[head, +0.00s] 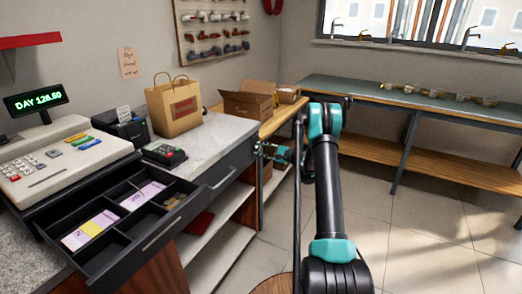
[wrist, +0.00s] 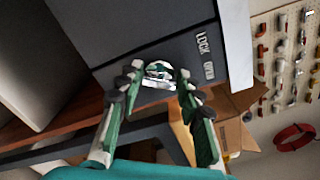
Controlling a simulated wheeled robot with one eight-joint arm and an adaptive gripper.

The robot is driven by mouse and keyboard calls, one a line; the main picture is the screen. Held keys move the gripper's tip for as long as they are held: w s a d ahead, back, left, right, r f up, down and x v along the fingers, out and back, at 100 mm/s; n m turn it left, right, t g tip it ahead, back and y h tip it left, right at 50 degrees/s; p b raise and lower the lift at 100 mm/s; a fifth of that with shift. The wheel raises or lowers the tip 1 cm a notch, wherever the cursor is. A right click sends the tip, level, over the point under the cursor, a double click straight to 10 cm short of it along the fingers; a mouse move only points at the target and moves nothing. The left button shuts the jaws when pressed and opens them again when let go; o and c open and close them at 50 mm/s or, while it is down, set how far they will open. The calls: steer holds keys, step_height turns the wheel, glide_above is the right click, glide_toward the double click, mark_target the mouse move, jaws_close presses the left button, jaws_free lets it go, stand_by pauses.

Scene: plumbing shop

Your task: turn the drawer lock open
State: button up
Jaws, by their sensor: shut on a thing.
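The drawer lock (wrist: 160,73) is a shiny round metal piece on a dark grey drawer front (wrist: 125,35) in the wrist view. The words LOCK and OPEN are printed beside it. My gripper (wrist: 158,77) has its two fingers on either side of the lock and is shut on it. The fingers cover the lock's sides, and I cannot tell which word it points to. In the head view my gripper (head: 265,150) is at the right end of the dark drawer (head: 226,172) under the counter; the lock is hidden there.
An open cash drawer (head: 163,232) with notes juts out at the left below the register (head: 52,160). A paper bag (head: 174,108) and card terminal (head: 164,154) stand on the counter. An open cardboard box (head: 248,103) is behind my gripper. Floor at the right is clear.

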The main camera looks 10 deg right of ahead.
steer(key=n, duration=0.5)
steer(key=shift+s+f+n, duration=0.1)
steer(key=shift+n, duration=0.2)
stand_by(0.5)
steer(key=o, duration=1.2)
steer(key=shift+c, duration=0.2)
steer(key=v, duration=1.2)
